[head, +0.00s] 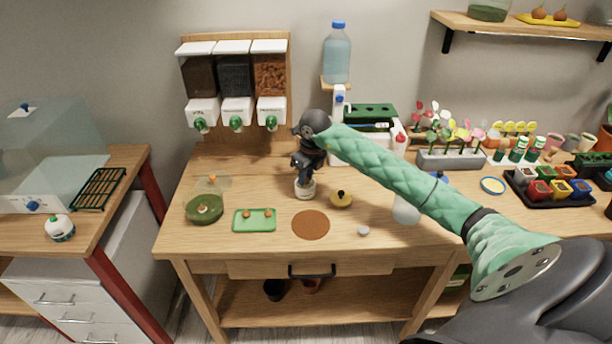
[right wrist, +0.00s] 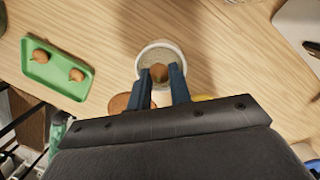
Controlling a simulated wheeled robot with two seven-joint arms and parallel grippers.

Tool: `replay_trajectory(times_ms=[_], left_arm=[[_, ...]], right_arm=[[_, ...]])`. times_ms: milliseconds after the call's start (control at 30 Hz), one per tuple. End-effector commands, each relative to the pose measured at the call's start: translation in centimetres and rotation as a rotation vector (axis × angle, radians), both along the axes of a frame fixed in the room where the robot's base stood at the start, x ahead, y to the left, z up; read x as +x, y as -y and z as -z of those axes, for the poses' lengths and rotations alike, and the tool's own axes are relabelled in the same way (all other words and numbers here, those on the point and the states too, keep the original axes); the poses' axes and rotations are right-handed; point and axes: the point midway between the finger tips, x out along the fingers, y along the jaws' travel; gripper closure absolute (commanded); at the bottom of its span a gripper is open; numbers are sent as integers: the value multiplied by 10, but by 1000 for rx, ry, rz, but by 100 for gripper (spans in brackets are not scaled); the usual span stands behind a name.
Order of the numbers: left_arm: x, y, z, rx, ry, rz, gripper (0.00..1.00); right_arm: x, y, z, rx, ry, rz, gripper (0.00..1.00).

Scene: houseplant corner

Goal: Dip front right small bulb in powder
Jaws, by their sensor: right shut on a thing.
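My right gripper (head: 304,175) points down over a small white pot (head: 305,191) on the wooden table. In the right wrist view its two fingers (right wrist: 161,78) are shut on a small brown bulb (right wrist: 160,71). The bulb is over or inside the mouth of the white pot (right wrist: 143,61), which holds pale speckled powder. I cannot tell whether the bulb touches the powder. Two more brown bulbs lie on the green tray (head: 256,227) to the left; they also show on the tray in the wrist view (right wrist: 53,73). My left gripper is not in view.
A green bowl (head: 204,215) stands left of the tray. A brown round mat (head: 311,225) and a yellow lid with a dark knob (head: 341,200) lie near the pot. Dispensers (head: 237,85) hang behind. The table's front right is mostly clear.

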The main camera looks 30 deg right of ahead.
Motion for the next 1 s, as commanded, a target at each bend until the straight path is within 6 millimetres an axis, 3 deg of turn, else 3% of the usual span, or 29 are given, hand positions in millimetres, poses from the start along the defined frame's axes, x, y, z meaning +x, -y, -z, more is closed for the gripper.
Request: replay_trajectory(times_ms=[1000], left_arm=[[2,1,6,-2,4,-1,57]], right_arm=[[0,0,10,0,0,0,98]])
